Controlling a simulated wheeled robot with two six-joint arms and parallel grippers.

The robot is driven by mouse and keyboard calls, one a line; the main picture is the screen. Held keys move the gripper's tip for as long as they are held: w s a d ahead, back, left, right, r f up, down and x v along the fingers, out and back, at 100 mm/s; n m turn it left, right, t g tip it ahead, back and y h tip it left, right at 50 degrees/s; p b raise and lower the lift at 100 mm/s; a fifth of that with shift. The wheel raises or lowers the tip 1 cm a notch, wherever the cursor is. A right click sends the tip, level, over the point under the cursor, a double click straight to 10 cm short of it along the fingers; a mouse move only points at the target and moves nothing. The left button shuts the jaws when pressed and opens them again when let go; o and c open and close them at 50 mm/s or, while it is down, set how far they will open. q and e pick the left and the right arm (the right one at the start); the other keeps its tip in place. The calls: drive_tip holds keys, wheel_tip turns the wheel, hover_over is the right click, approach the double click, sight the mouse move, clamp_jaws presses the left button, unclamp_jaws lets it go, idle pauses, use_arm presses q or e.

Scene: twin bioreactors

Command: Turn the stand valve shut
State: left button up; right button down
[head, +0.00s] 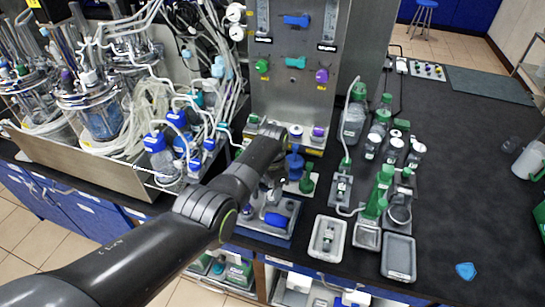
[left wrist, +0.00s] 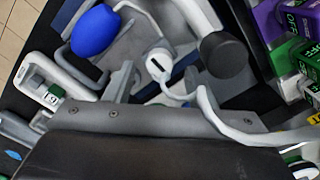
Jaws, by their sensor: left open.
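My left gripper (head: 270,190) hangs from the arm that crosses the head view, low over a grey tray (head: 257,232) at the bench's front edge. In the left wrist view, the open gripper (left wrist: 165,85) has a pale round piece with a dark slot (left wrist: 158,64) between or just beyond its fingers. A dark round knob (left wrist: 223,54) is beside it to the right, and a blue bulb-shaped part (left wrist: 95,30) is at upper left. I cannot tell for sure which of these is the stand valve, or whether the fingers touch anything. My right gripper is out of view.
A steel panel (head: 285,95) with coloured knobs stands behind the gripper. Glass vessels with tubing (head: 100,118) crowd the left. Green-capped bottles (head: 353,122) and small trays (head: 398,257) stand close on the right. The dark bench (head: 470,170) farther right is mostly clear.

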sight(272, 193)
use_arm(q)
wheel_tip(272, 193, up, 15)
drive_tip(key=b, duration=0.1)
drive_tip(key=shift+r, duration=0.2)
drive_tip(key=shift+f, duration=0.1)
idle(0.4)
